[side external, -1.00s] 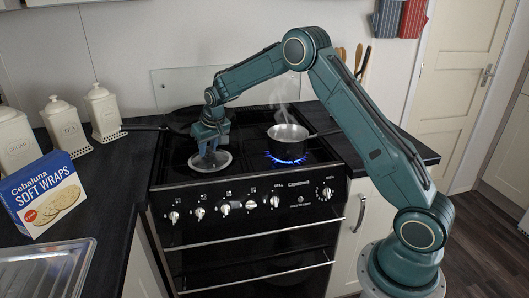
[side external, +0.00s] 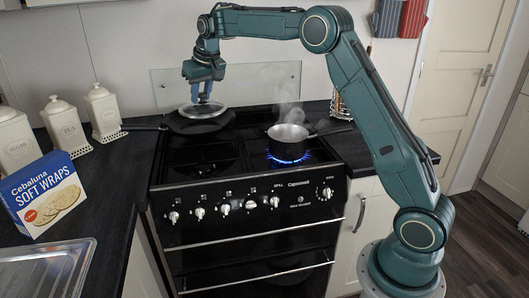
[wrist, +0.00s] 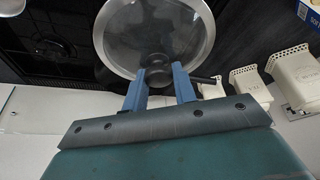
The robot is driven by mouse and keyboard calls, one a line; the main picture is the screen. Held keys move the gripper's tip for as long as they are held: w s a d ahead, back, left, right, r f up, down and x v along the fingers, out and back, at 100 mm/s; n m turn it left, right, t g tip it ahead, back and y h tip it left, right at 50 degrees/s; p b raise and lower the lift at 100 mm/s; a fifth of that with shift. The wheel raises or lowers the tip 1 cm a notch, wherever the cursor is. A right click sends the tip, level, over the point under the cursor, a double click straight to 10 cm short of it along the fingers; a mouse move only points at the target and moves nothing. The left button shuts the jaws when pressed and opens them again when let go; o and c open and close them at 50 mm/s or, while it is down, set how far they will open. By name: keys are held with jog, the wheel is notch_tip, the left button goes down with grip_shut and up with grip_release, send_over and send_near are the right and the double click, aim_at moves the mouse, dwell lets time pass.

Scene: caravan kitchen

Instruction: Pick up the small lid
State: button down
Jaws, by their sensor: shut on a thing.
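The small lid (side external: 203,110) is a round glass lid with a metal rim and a dark knob. My gripper (side external: 203,95) is shut on its knob and holds it above the hob, over the dark frying pan (side external: 178,122) at the back left. In the wrist view the lid (wrist: 190,15) fills the top middle, and the blue fingers of my gripper (wrist: 160,82) close on the knob. The lid looks roughly level. Part of the pan is hidden behind it.
A steaming saucepan (side external: 288,136) stands on a lit burner with a blue flame at the front right. The front left of the hob (side external: 203,158) is clear. A glass splashback (side external: 270,82) stands behind. White canisters (side external: 103,112) and a soft wraps box (side external: 43,195) are at the left.

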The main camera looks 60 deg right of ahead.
jog(key=shift+r, duration=0.35)
jog(key=shift+d, duration=0.1)
dwell(0.3)
